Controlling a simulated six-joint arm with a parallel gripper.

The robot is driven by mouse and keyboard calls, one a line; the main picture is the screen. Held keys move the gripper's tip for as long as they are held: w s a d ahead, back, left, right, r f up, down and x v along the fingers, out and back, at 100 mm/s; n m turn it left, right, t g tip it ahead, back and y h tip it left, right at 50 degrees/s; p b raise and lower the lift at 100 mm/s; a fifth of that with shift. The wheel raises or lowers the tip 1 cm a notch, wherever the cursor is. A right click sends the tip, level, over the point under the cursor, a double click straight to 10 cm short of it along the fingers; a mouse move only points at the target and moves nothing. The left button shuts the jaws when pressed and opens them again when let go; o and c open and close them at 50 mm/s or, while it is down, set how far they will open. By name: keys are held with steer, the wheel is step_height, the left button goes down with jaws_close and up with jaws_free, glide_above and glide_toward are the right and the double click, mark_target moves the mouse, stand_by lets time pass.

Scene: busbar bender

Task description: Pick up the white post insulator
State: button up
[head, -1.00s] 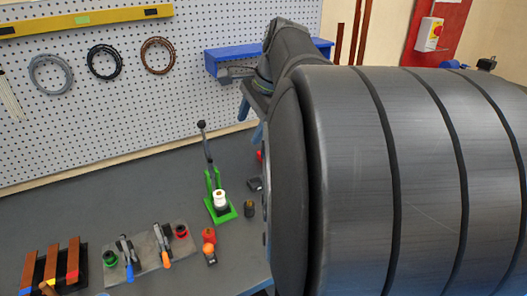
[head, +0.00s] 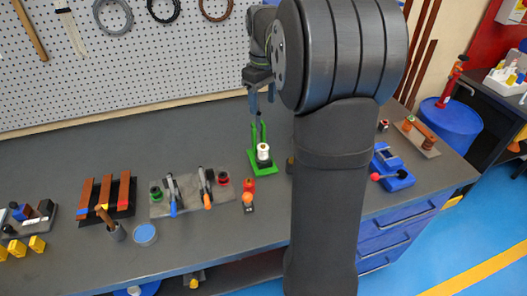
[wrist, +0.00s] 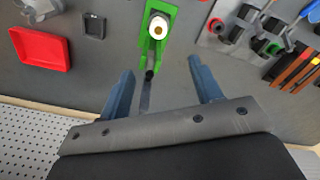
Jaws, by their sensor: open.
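The white post insulator (head: 263,151) stands upright on the green lever press (head: 267,166) on the bench. In the wrist view the insulator (wrist: 157,28) shows at the top, white with a tan, dark-holed centre, inside the green frame (wrist: 166,44). My gripper (head: 263,106) is behind and above the press in the head view. The insulator lies beyond the fingertips, roughly in line with the gap. The lever's black knob shows near the gap.
A clamp plate (head: 189,193) and an orange-and-red part (head: 248,195) stand left of the press. A red tray (wrist: 40,52) and a black block (wrist: 94,26) lie beside it in the wrist view. The pegboard (head: 100,75) rises behind.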

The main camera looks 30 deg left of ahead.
glide_above(263, 146)
steer(key=shift+n, duration=0.3)
steer(key=f, duration=1.2)
steer(key=shift+s+f, duration=0.2)
steer(key=shift+f, duration=0.05)
steer(key=shift+w+d+f, duration=0.1)
steer(key=shift+w+f, duration=0.05)
steer(key=shift+f, duration=2.45)
steer(key=c, duration=1.2)
steer(key=shift+r, duration=0.1)
